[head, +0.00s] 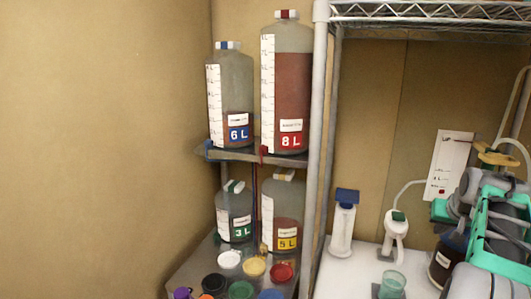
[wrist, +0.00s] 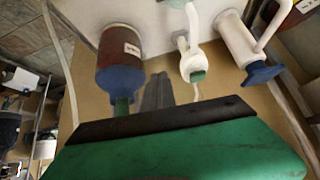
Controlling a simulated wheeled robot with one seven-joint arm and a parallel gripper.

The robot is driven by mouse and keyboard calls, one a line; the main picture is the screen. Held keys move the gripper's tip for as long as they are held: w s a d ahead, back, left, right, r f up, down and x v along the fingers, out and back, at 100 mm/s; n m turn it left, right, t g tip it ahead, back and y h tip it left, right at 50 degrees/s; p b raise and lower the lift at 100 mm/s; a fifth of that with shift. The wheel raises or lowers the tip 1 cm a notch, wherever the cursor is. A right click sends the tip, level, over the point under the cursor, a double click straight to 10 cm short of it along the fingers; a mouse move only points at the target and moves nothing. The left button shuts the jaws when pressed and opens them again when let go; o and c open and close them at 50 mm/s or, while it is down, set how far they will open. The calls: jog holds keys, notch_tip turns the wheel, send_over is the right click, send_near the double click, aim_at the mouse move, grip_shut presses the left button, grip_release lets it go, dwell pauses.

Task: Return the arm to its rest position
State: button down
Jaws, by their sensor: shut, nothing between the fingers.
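My arm (head: 490,225), grey and teal-green, reaches into the right edge of the head view, over the white bench top. It hides part of a dark bottle with a pale label (head: 445,260). In the wrist view my gripper (wrist: 157,88) shows as narrow grey fingers beyond a black-edged green body. The fingers are shut and hold nothing. The bench appears upside down there, with a red-brown bottle with a blue cap (wrist: 122,65) just left of the fingers. I cannot tell whether the fingers touch anything.
A metal shelf post (head: 318,150) stands left of the bench (head: 335,275). Left of it, a two-level rack holds large labelled bottles, such as the 8 L bottle (head: 287,85). Coloured lids (head: 254,267) lie below. A blue-topped white dispenser (head: 343,225) and a green cup (head: 392,285) stand on the bench.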

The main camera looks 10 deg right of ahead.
jog(key=s+a+f+m+g+y, duration=0.1)
jog(key=s+a+f+g, duration=0.1)
jog(key=s+a+f, duration=0.5)
jog(key=s+a+f+m+g+y, duration=0.15)
jog(key=s+a+f, duration=0.3)
jog(key=f, duration=0.45)
jog(key=s+a+n, duration=0.3)
jog(key=a+n, duration=0.1)
jog(key=a, duration=1.4)
jog(key=w+a+r+n+t+y, duration=0.1)
jog(key=a+r+n, duration=0.4)
jog(key=a, duration=0.7)
jog(key=shift+w+a, duration=0.35)
jog(key=shift+w, duration=0.35)
